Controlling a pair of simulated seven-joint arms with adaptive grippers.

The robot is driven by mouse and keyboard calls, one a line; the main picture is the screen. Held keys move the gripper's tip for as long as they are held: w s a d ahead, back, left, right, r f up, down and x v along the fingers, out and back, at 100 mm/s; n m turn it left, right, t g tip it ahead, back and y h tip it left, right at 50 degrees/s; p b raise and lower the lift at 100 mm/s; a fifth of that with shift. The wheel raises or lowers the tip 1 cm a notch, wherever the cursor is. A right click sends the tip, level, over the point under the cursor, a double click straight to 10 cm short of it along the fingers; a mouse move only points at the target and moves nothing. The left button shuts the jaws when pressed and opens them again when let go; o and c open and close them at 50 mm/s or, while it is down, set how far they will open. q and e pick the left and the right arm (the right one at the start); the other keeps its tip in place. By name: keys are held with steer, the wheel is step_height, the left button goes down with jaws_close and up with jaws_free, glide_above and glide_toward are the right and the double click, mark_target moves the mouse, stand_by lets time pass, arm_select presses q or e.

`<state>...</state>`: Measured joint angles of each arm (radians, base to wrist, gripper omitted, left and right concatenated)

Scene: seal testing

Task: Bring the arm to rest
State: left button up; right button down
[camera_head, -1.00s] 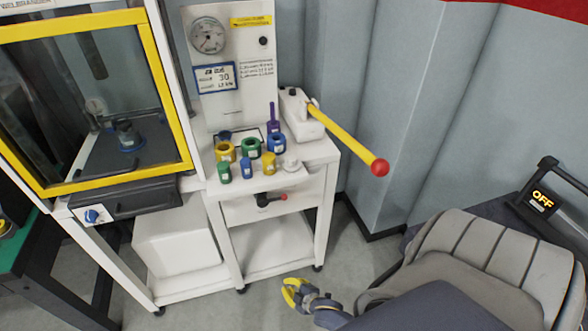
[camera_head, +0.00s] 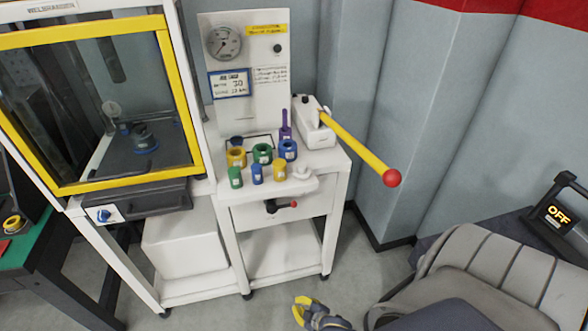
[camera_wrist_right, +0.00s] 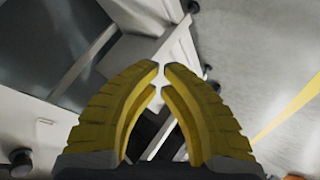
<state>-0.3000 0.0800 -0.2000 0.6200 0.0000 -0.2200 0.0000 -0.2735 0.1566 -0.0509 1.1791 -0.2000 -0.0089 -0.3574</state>
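My right gripper (camera_head: 299,309) has yellow fingers and hangs low at the bottom of the head view, in front of the white cart and apart from it. In the right wrist view the fingers of the right gripper (camera_wrist_right: 162,68) meet almost tip to tip, with nothing held between them. My left gripper is in neither view.
The white cart (camera_head: 275,217) carries coloured rings and small cylinders. A yellow lever (camera_head: 350,142) with a red knob (camera_head: 391,177) sticks out to the right. A yellow-framed cabinet (camera_head: 112,185) stands left. An OFF sign (camera_head: 558,213) is at right. Floor beside the gripper is clear.

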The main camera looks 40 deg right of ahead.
steer(key=s+a+f+m+g, duration=0.1)
steer(key=s+a+f+g, duration=0.1)
steer(key=s+f, duration=0.4)
steer(key=s+a+f+m+g, duration=0.2)
steer(key=s+f+g, duration=0.2)
steer(key=s, duration=1.2)
steer(key=s+a+f+m+g, duration=0.1)
steer(key=s+a+f+g, duration=0.1)
steer(key=s+f, duration=0.6)
steer(key=s, duration=0.4)
steer(key=shift+f+g, duration=0.2)
steer(key=shift+g, duration=0.2)
steer(key=shift+a+m, duration=0.1)
steer(key=shift+m, duration=0.2)
